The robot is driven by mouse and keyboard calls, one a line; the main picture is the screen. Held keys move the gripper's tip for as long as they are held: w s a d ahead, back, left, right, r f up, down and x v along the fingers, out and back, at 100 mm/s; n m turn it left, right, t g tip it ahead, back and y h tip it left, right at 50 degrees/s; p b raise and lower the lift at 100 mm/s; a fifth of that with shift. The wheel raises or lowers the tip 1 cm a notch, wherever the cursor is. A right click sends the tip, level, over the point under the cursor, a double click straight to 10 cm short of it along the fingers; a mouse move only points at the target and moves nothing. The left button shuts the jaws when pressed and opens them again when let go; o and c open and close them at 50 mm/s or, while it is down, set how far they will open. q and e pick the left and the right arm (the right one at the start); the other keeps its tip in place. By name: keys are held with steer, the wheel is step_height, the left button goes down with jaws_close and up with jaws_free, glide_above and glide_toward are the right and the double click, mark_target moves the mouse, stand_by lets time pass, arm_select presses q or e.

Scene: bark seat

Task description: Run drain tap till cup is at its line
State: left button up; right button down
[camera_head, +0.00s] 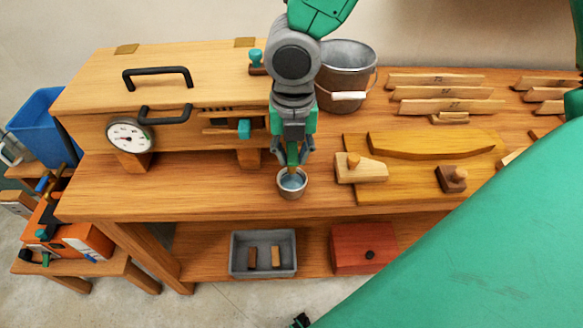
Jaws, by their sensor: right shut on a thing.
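The cup (286,193) is a small round vessel standing on the bench near its front edge, with bluish water showing inside. My right gripper (292,158) points down just above it. Its fingers are shut on a green part with a brassy piece below, over the cup's mouth. This looks like the drain tap (293,170), but the gripper hides most of it. The cup's line cannot be made out, so the level against it is unclear.
A long wooden box (85,90) with a dial (130,134) stands left. A metal bucket (345,62) is behind the gripper. Wooden forms (430,147) and blocks lie right. A grey tray (263,270) and red box (350,262) sit below. My green arm covers the lower right.

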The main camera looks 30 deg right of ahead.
steer(key=shift+w+d, duration=0.25)
steer(key=shift+d, duration=0.05)
steer(key=shift+a, duration=0.3)
steer(key=shift+d+r+n+p, duration=0.15)
steer(key=shift+d+n+p, duration=0.2)
steer(key=shift+n+p, duration=0.25)
steer(key=shift+s+d+n+p, duration=0.15)
steer(key=shift+d+n+p, duration=0.15)
steer(key=shift+n+p, duration=0.8)
steer(key=shift+d+n+p, duration=0.2)
steer(key=shift+n+p, duration=0.1)
steer(key=shift+s, duration=0.1)
stand_by(5.0)
